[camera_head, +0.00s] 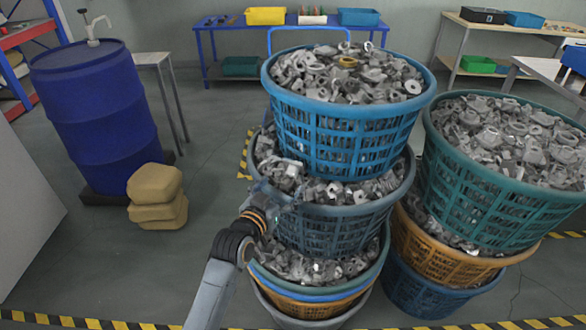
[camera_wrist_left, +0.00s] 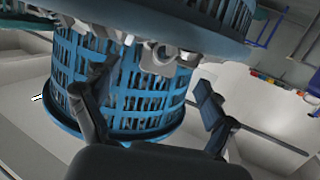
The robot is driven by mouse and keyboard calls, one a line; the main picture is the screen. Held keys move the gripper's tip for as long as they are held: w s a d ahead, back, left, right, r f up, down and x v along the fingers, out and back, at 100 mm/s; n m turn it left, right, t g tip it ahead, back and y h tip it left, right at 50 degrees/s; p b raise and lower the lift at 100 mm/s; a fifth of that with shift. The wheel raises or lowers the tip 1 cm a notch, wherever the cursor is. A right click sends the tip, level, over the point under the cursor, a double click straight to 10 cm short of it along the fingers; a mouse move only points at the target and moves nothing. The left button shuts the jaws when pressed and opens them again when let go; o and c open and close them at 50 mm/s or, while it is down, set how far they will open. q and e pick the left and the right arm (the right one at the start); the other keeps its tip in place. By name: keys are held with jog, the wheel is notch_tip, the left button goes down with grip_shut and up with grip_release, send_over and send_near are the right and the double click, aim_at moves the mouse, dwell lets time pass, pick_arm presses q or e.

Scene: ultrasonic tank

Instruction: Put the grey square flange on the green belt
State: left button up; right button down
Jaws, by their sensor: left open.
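My left gripper (camera_head: 276,196) is at the left rim of the middle basket (camera_head: 345,225) in the front stack. In the left wrist view my left gripper (camera_wrist_left: 150,108) has its two dark fingers spread wide, with nothing held between them. Beyond the fingers are blue basket walls (camera_wrist_left: 135,85) and a few grey metal parts (camera_wrist_left: 165,52) at a rim. The baskets hold many grey metal parts; I cannot single out the grey square flange among them. No green belt can be made out in either view. My right gripper is not in view.
The top blue basket (camera_head: 345,125) overhangs the middle one closely. Another basket stack, topped by a teal basket (camera_head: 480,195), stands close on the right. A blue drum (camera_head: 95,115) and tan sacks (camera_head: 157,197) stand left.

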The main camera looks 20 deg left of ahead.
aim_at(289, 174)
pick_arm(q)
jog(key=shift+w+d, duration=0.2)
jog(key=shift+w, duration=0.6)
jog(key=shift+w+f+p, duration=0.25)
jog(key=shift+w+p, duration=0.05)
jog(key=shift+w, duration=1.1)
jog(key=shift+w+f+p, duration=0.2)
jog(key=shift+w+p, duration=0.05)
jog(key=shift+w, duration=1.1)
jog(key=c, duration=1.3)
jog(key=shift+c, duration=0.7)
jog(key=shift+s+r, duration=0.1)
jog(key=shift+r, duration=0.05)
